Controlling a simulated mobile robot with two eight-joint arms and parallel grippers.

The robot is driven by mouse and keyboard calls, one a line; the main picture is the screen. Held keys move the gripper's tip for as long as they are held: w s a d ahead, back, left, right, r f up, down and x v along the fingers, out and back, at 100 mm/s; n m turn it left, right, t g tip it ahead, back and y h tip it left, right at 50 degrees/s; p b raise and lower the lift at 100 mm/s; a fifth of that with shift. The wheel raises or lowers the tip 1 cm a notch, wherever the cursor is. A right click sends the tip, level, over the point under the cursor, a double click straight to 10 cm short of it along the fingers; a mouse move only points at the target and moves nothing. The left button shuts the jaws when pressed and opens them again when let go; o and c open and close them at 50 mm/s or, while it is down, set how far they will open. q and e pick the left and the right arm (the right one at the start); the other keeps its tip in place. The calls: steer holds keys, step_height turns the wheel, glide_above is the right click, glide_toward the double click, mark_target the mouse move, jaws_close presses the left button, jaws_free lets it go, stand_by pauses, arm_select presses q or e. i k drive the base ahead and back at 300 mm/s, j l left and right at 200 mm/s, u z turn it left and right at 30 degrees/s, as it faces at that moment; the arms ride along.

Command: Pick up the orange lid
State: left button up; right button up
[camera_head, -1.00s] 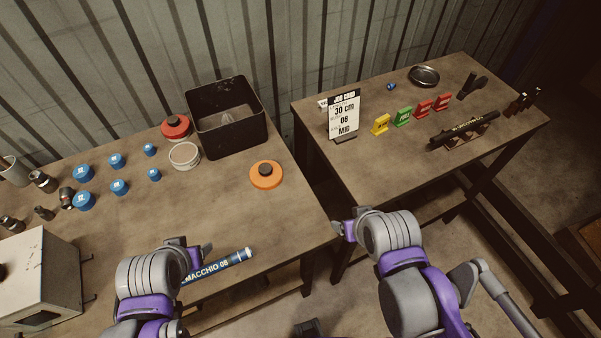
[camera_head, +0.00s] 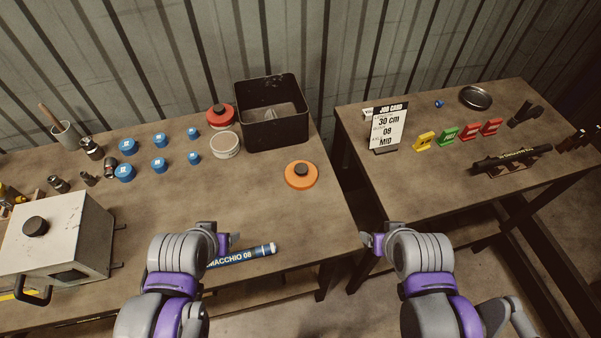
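The orange lid (camera_head: 301,175) is a flat round disc with a dark knob on top. It lies on the left table (camera_head: 250,205), near its right edge. My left gripper (camera_head: 232,240) is at the table's front, left of and nearer than the lid, close to a blue marker-like tube (camera_head: 250,254). My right gripper (camera_head: 368,242) is in front of the gap between the tables, right of and nearer than the lid. Both grippers are apart from the lid. Their fingers are small and mostly hidden by the wrists, so their opening is unclear.
A black bin (camera_head: 272,130), a red lid (camera_head: 221,115) and a pale round tin (camera_head: 225,145) stand behind the orange lid. Several blue caps (camera_head: 160,165) and a metal machine (camera_head: 60,238) are at left. A job card (camera_head: 388,128) stands on the right table.

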mark_target(299, 175)
steer(key=k+j+u, duration=0.1)
steer(key=u, duration=0.35)
steer(key=k+j+u, duration=0.2)
steer(key=u, duration=0.3)
steer(key=k, duration=0.1)
